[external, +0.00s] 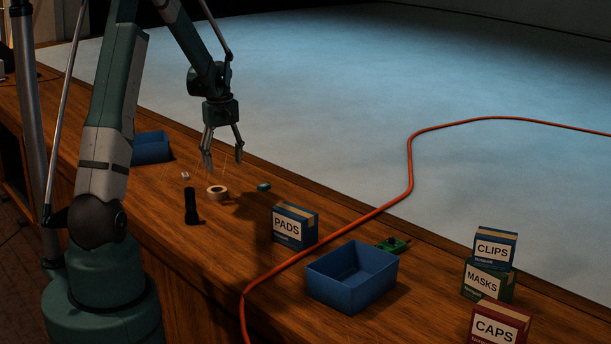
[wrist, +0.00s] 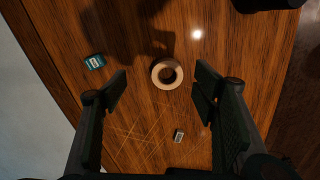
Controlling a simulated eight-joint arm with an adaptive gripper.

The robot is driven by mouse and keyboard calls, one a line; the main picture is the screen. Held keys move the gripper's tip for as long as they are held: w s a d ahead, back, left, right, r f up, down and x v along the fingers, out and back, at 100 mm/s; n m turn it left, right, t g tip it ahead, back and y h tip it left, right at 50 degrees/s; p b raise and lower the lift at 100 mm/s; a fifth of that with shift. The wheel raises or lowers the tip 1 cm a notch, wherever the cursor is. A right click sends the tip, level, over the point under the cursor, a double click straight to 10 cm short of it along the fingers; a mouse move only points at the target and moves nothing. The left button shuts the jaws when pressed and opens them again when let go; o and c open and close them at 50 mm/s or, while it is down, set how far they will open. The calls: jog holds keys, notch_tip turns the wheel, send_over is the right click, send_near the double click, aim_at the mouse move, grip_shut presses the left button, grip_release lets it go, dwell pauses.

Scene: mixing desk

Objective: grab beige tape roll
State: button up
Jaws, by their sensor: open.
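The beige tape roll (external: 217,188) lies flat on the wooden desk in the external view, a ring with a dark hole. It also shows in the wrist view (wrist: 156,76), ahead of and between the fingertips. My gripper (external: 222,164) is open and empty, pointing down above the desk near the roll. In the wrist view its two fingers (wrist: 160,82) stand wide apart, with the roll nearer the right fingertip. The fingers do not appear to touch the roll.
A black cylinder (external: 191,206), a small pale block (external: 185,176) and a teal item (external: 264,187) surround the roll. A PADS box (external: 294,226), a blue bin (external: 340,290) and an orange cable (external: 310,246) lie to the right. Another blue bin (external: 152,150) is behind.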

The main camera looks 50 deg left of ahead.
aim_at(217, 193)
jog(key=shift+n, duration=0.4)
jog(key=a+f, duration=0.3)
jog(key=shift+s+a+f, duration=0.15)
jog(key=shift+s+a, duration=0.1)
jog(key=shift+a, duration=0.05)
jog(key=shift+f, duration=1.3)
jog(key=shift+a+f+b, duration=0.1)
jog(key=shift+f+b, duration=0.4)
jog(key=shift+f, duration=2.1)
jog(key=c, duration=1)
